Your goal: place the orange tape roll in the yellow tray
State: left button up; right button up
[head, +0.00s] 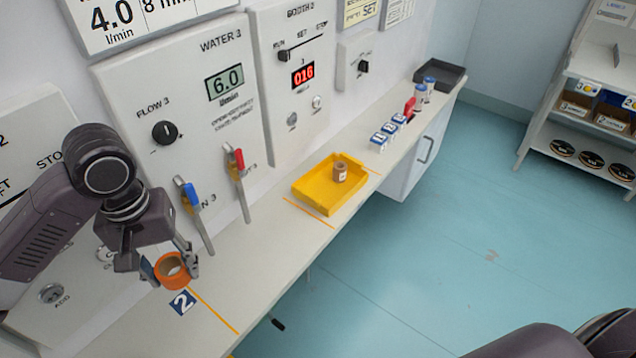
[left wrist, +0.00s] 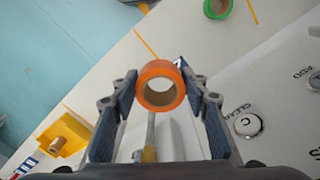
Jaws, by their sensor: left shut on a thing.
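My left gripper (head: 170,264) is shut on the orange tape roll (head: 170,284), which sits between its fingertips. It holds the roll over the white counter near the number 2 label; I cannot tell the exact height. In the left wrist view the orange roll (left wrist: 161,104) shows between the two fingers, its hole facing the camera. The yellow tray (head: 312,203) lies on the counter, farther along to the right and apart from the gripper. A small brown jar-like item (head: 340,172) stands in it. The tray also shows at lower left in the left wrist view (left wrist: 84,131). My right gripper is not in view.
A green tape roll (left wrist: 226,13) lies on the counter in the left wrist view. A blue-handled valve (head: 191,194) and a red-handled valve (head: 238,158) stick out from the wall panel between gripper and tray. Small blue-and-white boxes (head: 379,143) stand beyond the tray.

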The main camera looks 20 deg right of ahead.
aim_at(322, 193)
jog(key=i+l, duration=0.2)
jog(key=l, duration=0.2)
jog(key=i+l, duration=0.15)
jog(key=l, duration=0.2)
jog(key=i+l, duration=0.2)
jog(key=l, duration=0.2)
jog(key=i+l, duration=0.2)
jog(key=l, duration=0.2)
jog(key=i+l, duration=0.15)
jog(key=l, duration=0.2)
